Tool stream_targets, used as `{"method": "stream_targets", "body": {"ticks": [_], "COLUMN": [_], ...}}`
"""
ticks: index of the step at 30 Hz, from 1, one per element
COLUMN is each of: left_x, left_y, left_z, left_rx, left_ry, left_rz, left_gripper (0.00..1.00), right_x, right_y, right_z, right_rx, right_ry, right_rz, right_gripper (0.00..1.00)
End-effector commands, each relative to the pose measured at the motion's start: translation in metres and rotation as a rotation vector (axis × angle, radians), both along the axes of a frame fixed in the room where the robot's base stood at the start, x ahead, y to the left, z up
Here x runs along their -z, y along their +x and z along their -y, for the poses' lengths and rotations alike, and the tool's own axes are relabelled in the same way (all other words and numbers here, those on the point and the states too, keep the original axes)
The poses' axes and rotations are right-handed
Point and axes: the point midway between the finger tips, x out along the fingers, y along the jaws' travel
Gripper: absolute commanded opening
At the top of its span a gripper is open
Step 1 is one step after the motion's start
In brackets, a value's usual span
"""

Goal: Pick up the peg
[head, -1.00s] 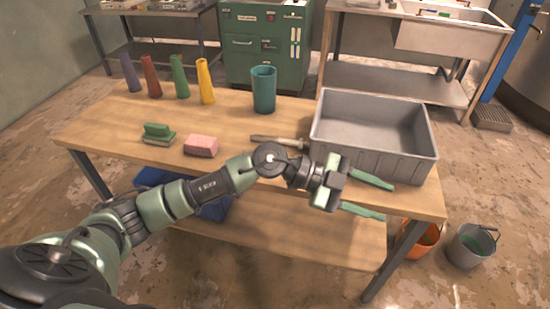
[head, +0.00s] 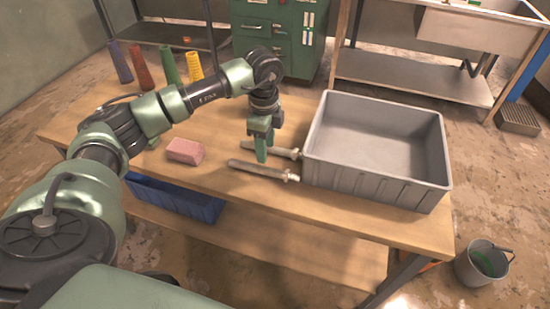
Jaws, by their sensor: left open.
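Two grey peg-like rods with collared ends lie on the wooden table (head: 330,213), left of the grey bin. The nearer peg (head: 262,170) lies in full view. The farther peg (head: 285,152) is partly hidden behind my left gripper. I cannot tell which one is the task's peg. My left gripper (head: 264,150) points down, with its green fingers over the area of the two rods. It is open and holds nothing; its fingers overlap each other in this view. I cannot tell whether a fingertip touches a rod. My right gripper is not in view.
A large grey bin (head: 372,180) stands right of the rods. A pink sponge (head: 185,151) lies to their left. Red (head: 141,66) and yellow (head: 195,66) cones stand at the back left. A blue bin (head: 175,198) sits below the tabletop. A bucket (head: 482,264) stands on the floor.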

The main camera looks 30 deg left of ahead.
Motion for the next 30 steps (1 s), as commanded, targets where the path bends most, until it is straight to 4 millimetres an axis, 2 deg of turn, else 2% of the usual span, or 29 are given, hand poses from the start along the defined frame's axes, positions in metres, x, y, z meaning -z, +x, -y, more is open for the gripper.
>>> {"method": "stream_targets", "body": {"ticks": [4,9,13,19,24,27,30], "left_x": [0.012,0.03,0.048,0.074,0.077,0.077,0.077], "left_y": [-0.002,-0.003,-0.008,-0.009,-0.008,-0.008,-0.008], "left_z": [-0.002,-0.002,-0.001,-0.001,-0.001,-0.001,-0.001], "left_rx": [-0.005,-0.005,-0.004,-0.003,-0.002,-0.002,-0.002], "left_ry": [0.006,0.005,0.003,0.003,0.003,0.003,0.003], "left_rz": [-0.006,-0.005,-0.007,-0.004,-0.002,-0.002,-0.002], "left_gripper": [0.47,0.47,0.47,0.47,0.47,0.47,0.2], "right_x": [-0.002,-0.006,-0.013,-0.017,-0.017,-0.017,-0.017], "right_y": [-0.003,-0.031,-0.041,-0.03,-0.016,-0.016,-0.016], "right_z": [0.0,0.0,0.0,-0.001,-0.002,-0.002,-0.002], "right_rx": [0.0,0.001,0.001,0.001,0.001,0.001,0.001], "right_ry": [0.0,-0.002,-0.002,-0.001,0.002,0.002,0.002], "right_rz": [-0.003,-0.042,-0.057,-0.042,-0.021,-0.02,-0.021], "right_gripper": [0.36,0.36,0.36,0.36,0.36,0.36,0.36]}}
